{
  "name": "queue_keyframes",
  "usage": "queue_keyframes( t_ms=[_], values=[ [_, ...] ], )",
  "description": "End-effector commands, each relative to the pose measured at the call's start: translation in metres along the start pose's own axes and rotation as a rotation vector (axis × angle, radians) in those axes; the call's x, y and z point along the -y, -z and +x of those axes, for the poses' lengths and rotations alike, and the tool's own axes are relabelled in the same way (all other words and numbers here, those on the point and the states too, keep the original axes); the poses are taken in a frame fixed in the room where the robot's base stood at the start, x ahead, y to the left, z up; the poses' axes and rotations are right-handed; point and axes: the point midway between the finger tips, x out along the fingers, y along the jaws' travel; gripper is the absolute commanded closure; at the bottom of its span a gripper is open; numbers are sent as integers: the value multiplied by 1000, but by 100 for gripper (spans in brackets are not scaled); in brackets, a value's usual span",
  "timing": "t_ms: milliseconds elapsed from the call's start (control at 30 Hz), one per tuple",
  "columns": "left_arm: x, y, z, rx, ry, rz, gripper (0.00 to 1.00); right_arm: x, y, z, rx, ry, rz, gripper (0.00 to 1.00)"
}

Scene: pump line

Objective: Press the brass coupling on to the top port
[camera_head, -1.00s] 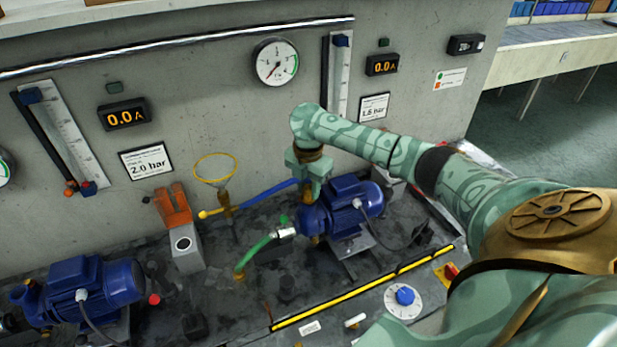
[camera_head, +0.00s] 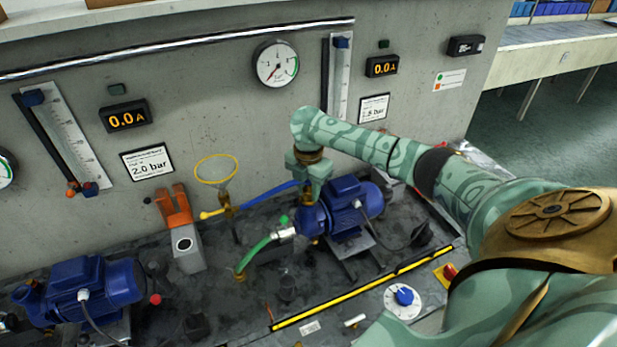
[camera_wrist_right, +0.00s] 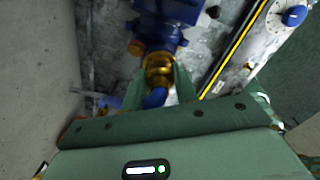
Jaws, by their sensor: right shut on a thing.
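The right-hand blue pump (camera_head: 345,207) stands on the dark bench; it also shows at the top of the wrist view (camera_wrist_right: 168,12). My right gripper (camera_head: 311,192) is above the left end of this pump. In the wrist view its two fingers (camera_wrist_right: 162,84) are shut around the brass coupling (camera_wrist_right: 158,66). A blue hose (camera_head: 268,194) runs from the coupling to the left. The coupling is in line with the pump's top port, which it hides. I cannot tell whether it is fully seated. My left gripper is not in view.
A green hose (camera_head: 256,250) with a metal fitting joins the pump's front left. A yellow ring on a stand (camera_head: 216,169) and an orange-topped grey block (camera_head: 185,245) stand to the left. The wall with the gauge (camera_head: 277,63) is close behind. A yellow-black strip (camera_head: 360,289) crosses the front.

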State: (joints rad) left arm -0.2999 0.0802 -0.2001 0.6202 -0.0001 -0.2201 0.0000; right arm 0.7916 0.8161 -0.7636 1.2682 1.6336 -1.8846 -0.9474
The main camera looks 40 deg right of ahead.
Motion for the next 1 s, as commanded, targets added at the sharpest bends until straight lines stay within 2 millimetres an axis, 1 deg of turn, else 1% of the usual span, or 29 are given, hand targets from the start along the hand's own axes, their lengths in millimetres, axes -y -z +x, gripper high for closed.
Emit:
queue_keyframes(
  t_ms=[400, 433, 467, 500, 533, 833, 1000],
  values=[
    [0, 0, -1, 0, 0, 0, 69, 0, 1, 6, -1, 1, 0, 92],
    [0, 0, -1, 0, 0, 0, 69, 0, 1, 6, -1, 1, 0, 68],
    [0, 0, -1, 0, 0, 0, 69, 0, 1, 6, -1, 0, 0, 60],
    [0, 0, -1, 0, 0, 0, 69, 0, 0, 6, -1, 0, 0, 49],
    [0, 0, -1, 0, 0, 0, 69, 0, 0, 6, -1, 0, 0, 46],
    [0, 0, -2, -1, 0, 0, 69, 0, 0, 5, -1, 1, 0, 46],
    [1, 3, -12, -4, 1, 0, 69, 0, 0, -4, 0, 0, 0, 46]
  ],
)
